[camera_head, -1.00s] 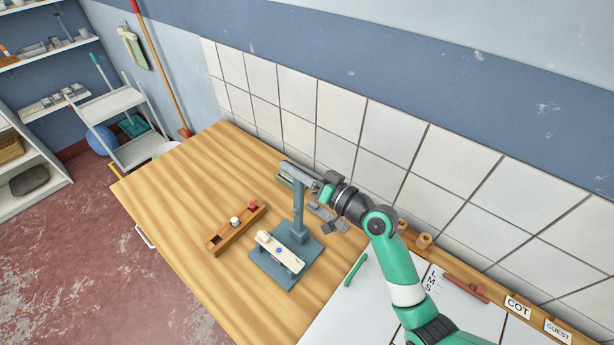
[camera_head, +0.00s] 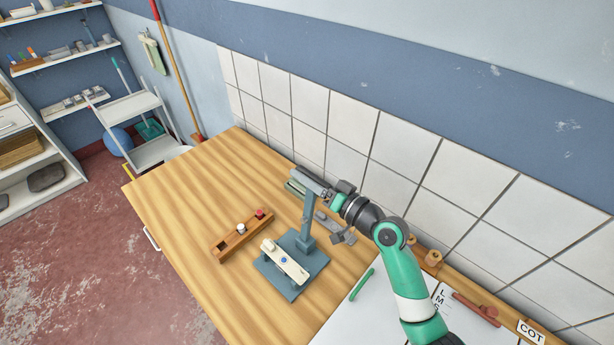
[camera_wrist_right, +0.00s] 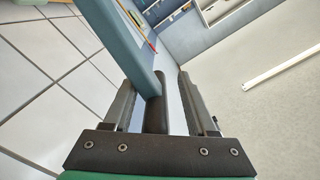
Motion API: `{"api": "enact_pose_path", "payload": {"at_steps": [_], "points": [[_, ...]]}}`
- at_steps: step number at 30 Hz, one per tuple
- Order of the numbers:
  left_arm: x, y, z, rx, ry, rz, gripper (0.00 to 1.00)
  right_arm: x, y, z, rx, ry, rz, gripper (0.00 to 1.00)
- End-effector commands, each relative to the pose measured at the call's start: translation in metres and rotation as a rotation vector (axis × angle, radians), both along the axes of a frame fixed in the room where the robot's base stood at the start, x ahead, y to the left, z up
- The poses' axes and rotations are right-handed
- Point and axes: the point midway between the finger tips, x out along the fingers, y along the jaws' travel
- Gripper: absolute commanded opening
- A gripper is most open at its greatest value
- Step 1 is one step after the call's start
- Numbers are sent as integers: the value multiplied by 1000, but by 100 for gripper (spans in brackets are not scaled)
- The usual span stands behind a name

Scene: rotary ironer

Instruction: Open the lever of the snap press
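The blue-grey snap press stands on the wooden table, with its flat base (camera_head: 268,272), an upright post (camera_head: 308,222) and an upper arm (camera_head: 309,182). A cream strip (camera_head: 285,262) with a blue dot lies on the base. My right gripper (camera_head: 328,196) is at the upper arm's right end, beside the post top. In the right wrist view, my right gripper (camera_wrist_right: 156,84) is open. A dark bar (camera_wrist_right: 155,118) sits between its fingers with gaps at both sides, joined to a blue-grey beam (camera_wrist_right: 125,45). This bar looks like the lever's handle. My left gripper is out of view.
A wooden rack (camera_head: 240,238) with a white and a red piece lies left of the press. A green stick (camera_head: 361,284) lies on the white sheet at right. The tiled wall (camera_head: 345,130) is close behind. The table's left part is clear.

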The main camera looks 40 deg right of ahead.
Motion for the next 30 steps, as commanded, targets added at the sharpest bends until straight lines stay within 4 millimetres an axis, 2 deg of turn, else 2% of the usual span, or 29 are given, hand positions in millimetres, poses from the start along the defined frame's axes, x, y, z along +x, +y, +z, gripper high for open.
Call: {"api": "enact_pose_path", "payload": {"at_steps": [5,8,11,19,21,25,30], "points": [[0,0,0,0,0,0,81,-1,-1,1,-1,-3,-1,57],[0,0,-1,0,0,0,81,-9,-2,1,-2,-5,-3,57],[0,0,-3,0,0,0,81,-27,-4,0,-1,-4,-5,57],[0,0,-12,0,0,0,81,-90,-9,-1,-1,-3,-4,57],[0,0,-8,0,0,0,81,-102,-10,1,0,0,-4,57],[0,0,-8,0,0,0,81,-114,-10,1,0,-1,-2,57],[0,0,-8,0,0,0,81,-116,-10,1,0,-1,0,57]]}}
